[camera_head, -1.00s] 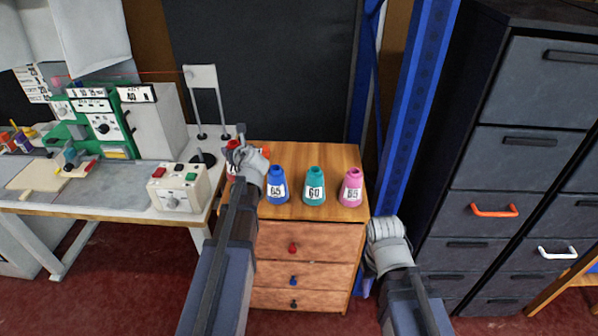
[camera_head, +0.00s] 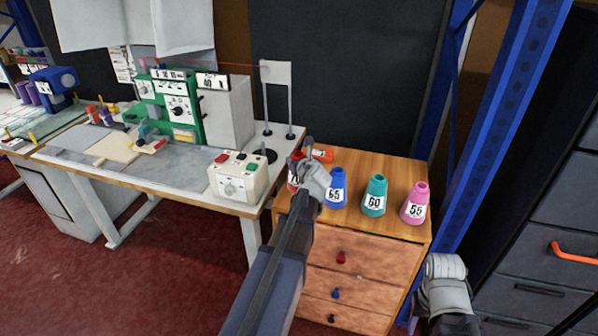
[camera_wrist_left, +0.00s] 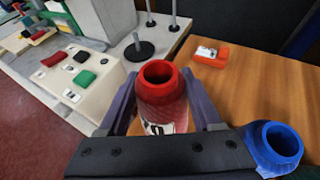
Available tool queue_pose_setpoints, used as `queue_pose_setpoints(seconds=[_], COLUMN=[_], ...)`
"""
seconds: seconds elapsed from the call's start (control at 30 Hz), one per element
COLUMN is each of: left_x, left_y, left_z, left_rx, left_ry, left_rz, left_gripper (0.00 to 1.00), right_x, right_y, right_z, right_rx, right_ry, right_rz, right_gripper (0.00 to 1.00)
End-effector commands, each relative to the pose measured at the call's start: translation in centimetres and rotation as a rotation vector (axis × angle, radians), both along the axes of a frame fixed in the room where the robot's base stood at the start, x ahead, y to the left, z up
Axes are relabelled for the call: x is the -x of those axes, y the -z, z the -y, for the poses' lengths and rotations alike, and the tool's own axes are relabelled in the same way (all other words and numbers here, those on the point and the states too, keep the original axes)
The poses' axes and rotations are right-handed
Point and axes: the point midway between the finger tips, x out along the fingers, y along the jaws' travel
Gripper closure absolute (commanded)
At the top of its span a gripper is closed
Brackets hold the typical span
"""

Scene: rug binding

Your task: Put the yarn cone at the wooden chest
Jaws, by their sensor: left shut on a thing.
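The red yarn cone (camera_wrist_left: 160,95) is between the fingers of my left gripper (camera_wrist_left: 160,110) in the left wrist view, upright, with its white label partly hidden. In the head view my left gripper (camera_head: 302,168) is at the left edge of the wooden chest (camera_head: 365,162), shut on the red cone (camera_head: 293,178), which it mostly covers. I cannot tell whether the cone touches the chest top. Blue (camera_head: 336,190), teal (camera_head: 374,197) and pink (camera_head: 414,205) cones stand in a row on the chest. My right gripper (camera_head: 446,280) is low, right of the chest; its fingers are hidden.
A workbench (camera_head: 150,185) with a control box (camera_head: 238,178) and green machine (camera_head: 170,105) stands left of the chest. An orange-red item (camera_head: 322,154) lies on the chest's back left. A blue rack post (camera_head: 510,110) and dark cabinets (camera_head: 560,190) stand right.

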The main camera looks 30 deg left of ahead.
Motion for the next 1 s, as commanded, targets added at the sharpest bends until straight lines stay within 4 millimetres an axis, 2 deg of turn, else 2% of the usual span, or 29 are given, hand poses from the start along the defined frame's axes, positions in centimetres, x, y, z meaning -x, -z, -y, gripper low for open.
queue_pose_setpoints(seconds=[0.03,0.23,0.67,0.7,0.93,1.0], left_x=[0.0,0.0,0.0,0.0,0.0,0.0], left_y=[1.0,3.3,3.6,3.7,3.6,3.6], left_z=[0.0,0.0,0.0,0.0,0.0,0.0], left_rx=[-0.001,-0.001,-0.001,0.0,0.0,0.0], left_ry=[0.0,0.0,0.0,0.0,0.0,0.0], left_rz=[0.001,0.001,0.001,0.0,0.0,0.0], left_gripper=[1.0,1.0,1.0,0.33,0.07,0.04], right_x=[0.0,0.0,0.0,0.0,0.0,0.0], right_y=[1.0,3.4,3.7,3.7,3.6,3.6], right_z=[0.0,0.0,0.0,0.0,0.0,0.0], right_rx=[0.0,0.0,0.0,0.0,0.0,0.0], right_ry=[0.0,0.0,-0.001,-0.001,0.0,0.0], right_rz=[0.0,0.0,0.0,0.0,0.0,0.0], right_gripper=[0.5,0.5,0.5,0.5,0.5,0.5])
